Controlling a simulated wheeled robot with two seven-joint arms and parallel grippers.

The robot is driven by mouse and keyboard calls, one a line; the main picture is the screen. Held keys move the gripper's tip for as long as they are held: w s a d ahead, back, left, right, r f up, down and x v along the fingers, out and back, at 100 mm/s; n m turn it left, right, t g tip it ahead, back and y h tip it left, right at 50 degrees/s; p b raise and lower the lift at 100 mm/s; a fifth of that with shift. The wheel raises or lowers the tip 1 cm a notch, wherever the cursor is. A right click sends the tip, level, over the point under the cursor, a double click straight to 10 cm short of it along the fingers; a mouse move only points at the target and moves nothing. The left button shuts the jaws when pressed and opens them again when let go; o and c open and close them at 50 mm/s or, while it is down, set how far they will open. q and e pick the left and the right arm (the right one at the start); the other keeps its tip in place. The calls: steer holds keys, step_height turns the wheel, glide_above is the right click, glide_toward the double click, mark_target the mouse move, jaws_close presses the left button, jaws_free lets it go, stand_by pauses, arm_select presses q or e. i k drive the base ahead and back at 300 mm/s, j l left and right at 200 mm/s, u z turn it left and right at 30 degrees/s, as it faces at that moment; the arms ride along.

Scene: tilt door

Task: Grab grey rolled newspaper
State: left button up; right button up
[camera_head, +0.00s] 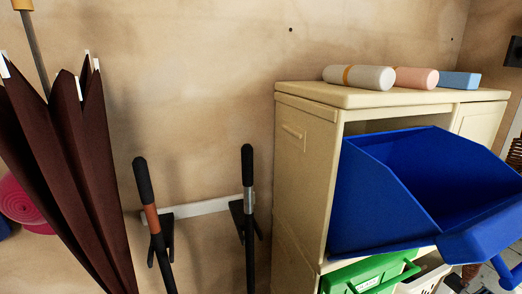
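A pale grey roll (368,78) with an orange band near its left end lies on its side on top of the wooden cabinet (300,180). It is the leftmost of the things on the cabinet top. A pink roll (416,78) lies just to its right, and a blue block-like thing (459,80) is beyond that. Neither of my grippers shows in the head view.
A large blue tilted bin (385,205) juts out from the cabinet front. A green container (366,275) is below it. Two black-gripped handles stand against the wall rack (200,208). A folded dark-red umbrella (70,170) is at the left, with a pink roll-like mat (20,200) behind.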

mark_target(380, 78)
steer(key=k+l+z, duration=0.15)
steer(key=k+z, duration=0.3)
steer(key=k+l+z, duration=0.3)
steer(key=z, duration=0.2)
